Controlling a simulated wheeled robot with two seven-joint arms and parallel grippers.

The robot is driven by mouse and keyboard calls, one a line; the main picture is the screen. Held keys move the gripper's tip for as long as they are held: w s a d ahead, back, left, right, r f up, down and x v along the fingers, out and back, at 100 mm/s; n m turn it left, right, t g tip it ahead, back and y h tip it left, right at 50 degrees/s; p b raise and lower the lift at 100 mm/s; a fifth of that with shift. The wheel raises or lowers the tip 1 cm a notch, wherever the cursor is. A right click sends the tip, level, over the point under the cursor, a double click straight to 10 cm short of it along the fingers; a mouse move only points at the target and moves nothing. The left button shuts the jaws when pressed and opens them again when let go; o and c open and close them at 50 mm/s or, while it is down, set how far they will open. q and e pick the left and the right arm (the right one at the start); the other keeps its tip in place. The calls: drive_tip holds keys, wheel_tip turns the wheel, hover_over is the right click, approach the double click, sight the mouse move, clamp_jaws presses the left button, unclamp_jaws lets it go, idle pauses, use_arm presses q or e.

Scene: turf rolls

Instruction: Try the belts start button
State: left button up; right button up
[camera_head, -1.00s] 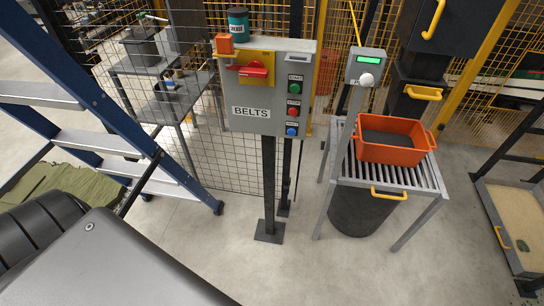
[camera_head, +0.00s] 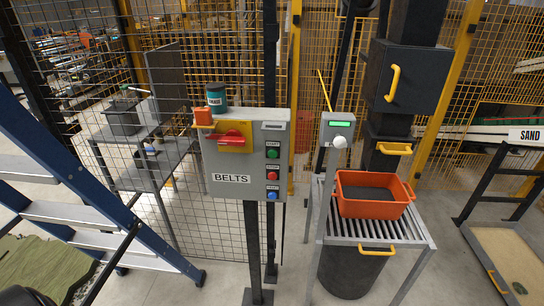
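The grey BELTS control box (camera_head: 225,165) stands on a dark post in the middle of the head view. Its green start button (camera_head: 272,154) is at the upper right of its front, under a small dark label. A red button (camera_head: 272,175) and a blue button (camera_head: 271,196) sit below it. A red rotary handle (camera_head: 232,138) is on a yellow plate (camera_head: 246,130) at the upper left. An orange lock-like block (camera_head: 204,117) is at that plate's left corner. Neither gripper is in view.
A blue stepladder (camera_head: 75,170) is at left. At right, an orange bin (camera_head: 371,195) sits on a roller stand (camera_head: 422,234), beside a post with a green-lit display (camera_head: 341,123). Mesh fencing is behind. Floor before the box looks clear.

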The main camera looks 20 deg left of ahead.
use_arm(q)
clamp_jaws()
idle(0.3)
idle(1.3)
